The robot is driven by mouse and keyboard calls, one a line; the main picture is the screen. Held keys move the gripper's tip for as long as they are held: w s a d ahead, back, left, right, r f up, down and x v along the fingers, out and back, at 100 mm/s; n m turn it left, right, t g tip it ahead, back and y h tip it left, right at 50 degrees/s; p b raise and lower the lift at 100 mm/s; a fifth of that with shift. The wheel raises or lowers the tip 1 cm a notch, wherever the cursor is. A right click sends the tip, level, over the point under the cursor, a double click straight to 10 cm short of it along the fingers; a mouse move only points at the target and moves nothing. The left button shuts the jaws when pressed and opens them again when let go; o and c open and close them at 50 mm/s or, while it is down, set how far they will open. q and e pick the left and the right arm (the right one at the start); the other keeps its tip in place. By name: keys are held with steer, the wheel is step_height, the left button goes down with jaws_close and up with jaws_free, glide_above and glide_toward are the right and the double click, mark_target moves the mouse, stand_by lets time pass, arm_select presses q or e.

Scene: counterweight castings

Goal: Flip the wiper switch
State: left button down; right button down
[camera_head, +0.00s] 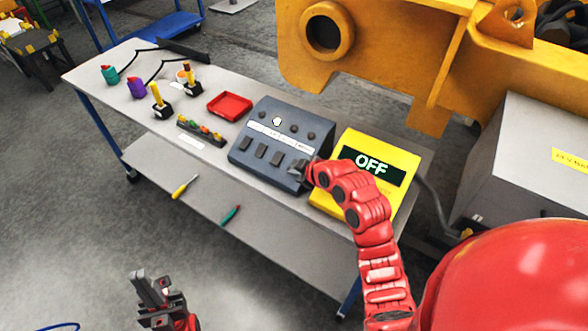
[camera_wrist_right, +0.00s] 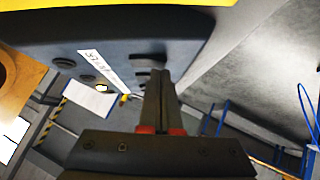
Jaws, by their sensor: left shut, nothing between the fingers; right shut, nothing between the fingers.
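A dark blue-grey switch panel (camera_head: 243,157) sits on the grey table. It has a row of round lamps, one of them lit white (camera_head: 277,121), a white label strip (camera_head: 262,129) and several dark rocker switches (camera_head: 261,151). The label print is too small to read, so I cannot tell which switch is the wiper one. My right gripper (camera_head: 299,170) is shut at the panel's right end, over the rightmost switch; contact is unclear. In the right wrist view its shut fingers (camera_wrist_right: 160,92) point at the panel face (camera_wrist_right: 190,30). My left gripper (camera_head: 150,283) is shut and empty, low left, away from the table.
A yellow box reading OFF (camera_head: 378,143) stands right of the panel. A red tray (camera_head: 230,105), joysticks (camera_head: 162,103) and a small button strip (camera_head: 202,132) lie left. A yellow machine frame (camera_head: 400,60) is behind. Screwdrivers (camera_head: 184,186) lie on the lower shelf.

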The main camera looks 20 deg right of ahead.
steer(key=f+b, duration=0.1)
steer(key=b, duration=0.1)
steer(key=shift+f+b, duration=0.2)
steer(key=shift+b, duration=0.2)
steer(key=shift+r, duration=0.4)
steer(key=shift+p, duration=0.3)
steer(key=shift+r, duration=0.15)
steer(key=shift+r, duration=0.65)
steer(key=shift+r, duration=0.1)
